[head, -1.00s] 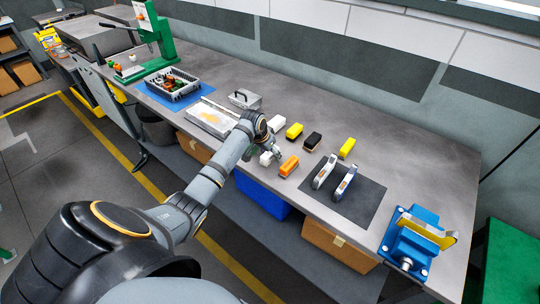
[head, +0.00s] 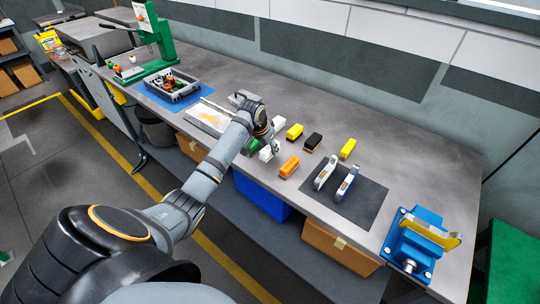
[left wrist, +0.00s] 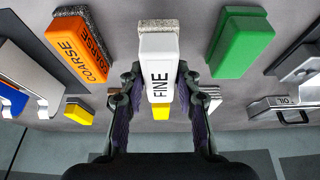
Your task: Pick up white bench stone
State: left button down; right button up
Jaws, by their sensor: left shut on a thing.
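The white bench stone, marked FINE, stands out in the left wrist view (left wrist: 158,72) between my left gripper's fingers (left wrist: 159,88). My left gripper is shut on it, one finger on each side. In the head view the white stone (head: 266,153) shows beside my left gripper (head: 272,145), partly covered by it. I cannot tell the exact gap between stone and bench. My right gripper is not in view.
An orange COARSE stone (left wrist: 78,45) and a green stone (left wrist: 241,42) flank the white one. Yellow blocks (head: 295,132) (head: 348,149) and a black block (head: 313,142) lie nearby. A dark mat (head: 368,207) and blue vise (head: 412,243) are right; bare bench lies behind.

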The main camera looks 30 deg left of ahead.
pick_arm(q)
jog(key=s+d+r+b, duration=0.2)
jog(key=s+d+r, duration=0.6)
jog(key=s+r, duration=0.2)
jog(key=shift+s+d+b, duration=0.15)
jog(key=shift+s+b, duration=0.25)
jog(key=shift+s, duration=0.25)
